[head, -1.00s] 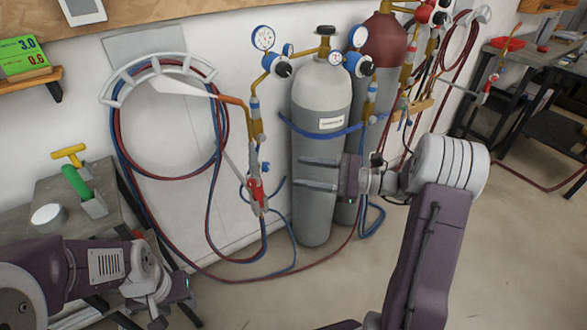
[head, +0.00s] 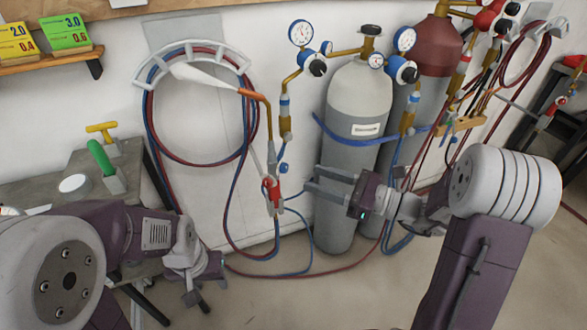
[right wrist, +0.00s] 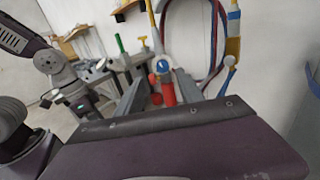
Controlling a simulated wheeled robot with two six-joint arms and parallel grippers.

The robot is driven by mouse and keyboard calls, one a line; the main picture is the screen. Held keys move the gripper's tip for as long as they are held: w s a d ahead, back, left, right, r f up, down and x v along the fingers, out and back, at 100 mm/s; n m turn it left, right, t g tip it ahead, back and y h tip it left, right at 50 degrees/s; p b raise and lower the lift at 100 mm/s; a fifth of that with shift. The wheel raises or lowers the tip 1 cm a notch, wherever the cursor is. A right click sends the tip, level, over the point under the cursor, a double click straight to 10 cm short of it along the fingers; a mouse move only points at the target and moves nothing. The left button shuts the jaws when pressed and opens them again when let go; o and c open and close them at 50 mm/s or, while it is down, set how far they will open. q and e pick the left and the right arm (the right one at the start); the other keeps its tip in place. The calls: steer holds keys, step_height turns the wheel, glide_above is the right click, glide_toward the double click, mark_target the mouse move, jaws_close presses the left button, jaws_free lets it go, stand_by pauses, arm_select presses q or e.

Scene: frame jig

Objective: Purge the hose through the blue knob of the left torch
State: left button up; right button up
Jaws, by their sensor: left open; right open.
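The left torch (head: 272,190) hangs upright in front of the white wall, with a red part low on its body and an orange-brown neck above. A small blue knob (head: 284,168) shows at its upper right side; a blue knob (right wrist: 162,67) above a red part also shows in the right wrist view, between my fingers. My right gripper (head: 312,180) is open and empty, its fingers pointing left at the torch, with a small gap to it. My left gripper (head: 195,288) is open, low and left of the torch, beside the workbench; its fingertips are hard to make out.
A grey cylinder (head: 352,100) and a red-topped cylinder (head: 436,50) stand behind my right gripper. Red and blue hoses loop on a wall hanger (head: 190,52) and down to the floor. A workbench (head: 60,170) with a green-handled tool (head: 103,160) is at left.

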mark_target(287, 168)
steer(key=b+x, duration=0.1)
steer(key=x, duration=0.7)
steer(key=shift+w+f, duration=0.15)
steer(key=shift+w, duration=0.05)
jaws_close()
